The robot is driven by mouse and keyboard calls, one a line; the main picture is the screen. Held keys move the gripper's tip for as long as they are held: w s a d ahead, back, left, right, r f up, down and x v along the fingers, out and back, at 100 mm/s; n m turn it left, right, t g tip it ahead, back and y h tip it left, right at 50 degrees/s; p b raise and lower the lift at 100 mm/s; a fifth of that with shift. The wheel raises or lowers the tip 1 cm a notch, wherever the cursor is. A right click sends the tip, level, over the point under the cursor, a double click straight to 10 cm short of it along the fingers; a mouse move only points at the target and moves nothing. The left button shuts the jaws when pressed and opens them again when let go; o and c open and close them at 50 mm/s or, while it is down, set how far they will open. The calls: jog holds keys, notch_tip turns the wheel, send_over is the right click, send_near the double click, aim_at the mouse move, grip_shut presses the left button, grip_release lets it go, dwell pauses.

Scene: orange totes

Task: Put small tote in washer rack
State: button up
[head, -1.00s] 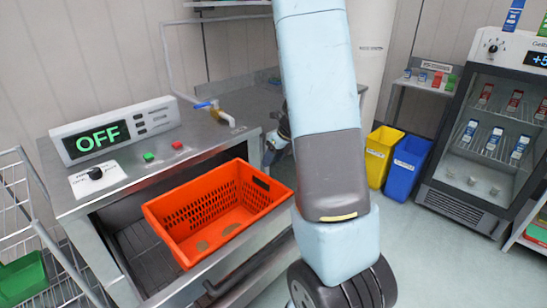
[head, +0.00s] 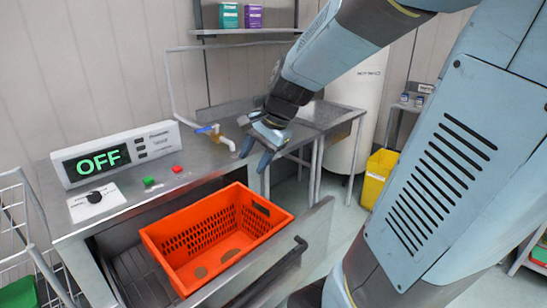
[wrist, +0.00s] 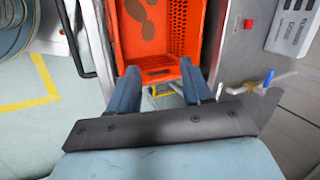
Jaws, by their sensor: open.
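An orange tote (head: 228,232) with slotted walls sits in the open, pulled-out drawer of the washer (head: 181,172). Two brownish patches lie on its floor. My gripper (head: 266,152) is open and empty, with its fingers hanging down above the counter edge, to the upper right of the tote and apart from it. In the wrist view the tote (wrist: 155,62) is beyond the fingertips of my gripper (wrist: 168,95), its near wall roughly in line with the gap between them. The rack floor under the tote is mostly hidden.
The washer's display (head: 98,160) reads OFF, with green and red buttons nearby. A wire shelf (head: 22,225) is at the left; a yellow bin (head: 380,178) is at the right.

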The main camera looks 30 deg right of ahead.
jog(key=s+r+n+h, duration=0.1)
jog(key=s+r+n, duration=0.1)
jog(key=s+n, duration=0.4)
jog(key=s+a+r+n+t+h, duration=0.1)
jog(key=s+r+n+h, duration=0.1)
jog(key=s+n, duration=0.4)
jog(key=shift+a+r+t, duration=0.2)
jog(key=shift+r+t, duration=0.1)
jog(key=shift+r, duration=0.55)
jog(key=shift+s, duration=0.1)
